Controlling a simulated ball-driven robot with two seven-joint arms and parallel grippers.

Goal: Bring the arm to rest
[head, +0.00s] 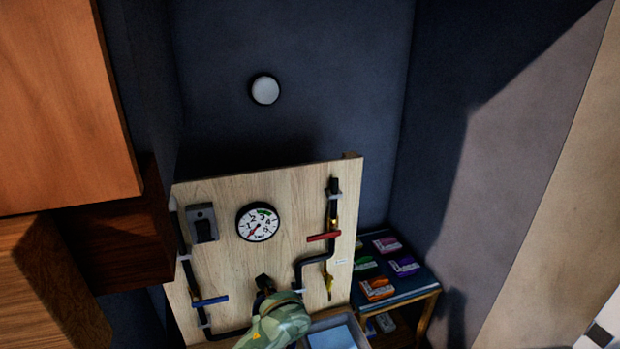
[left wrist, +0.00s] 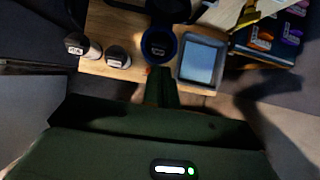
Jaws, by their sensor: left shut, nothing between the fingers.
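My left gripper (left wrist: 160,74) shows in the left wrist view as a dark green body with its fingers together at the top middle. It is shut and empty. Its fingertips lie just below a blue-rimmed round part (left wrist: 158,45) in the picture; I cannot tell whether they touch. In the head view my green left arm (head: 276,320) is at the bottom middle, in front of the wooden board (head: 290,262). The fingertips cannot be made out there. My right gripper is in neither view.
The board carries a gauge (head: 257,222), black pipes, a red handle (head: 324,237) and a blue handle (head: 210,301). A grey tray (left wrist: 204,61) and small bottles (left wrist: 117,57) stand close by. A shelf (head: 412,295) with coloured boxes is at right. Wooden cabinets (head: 60,110) fill the left.

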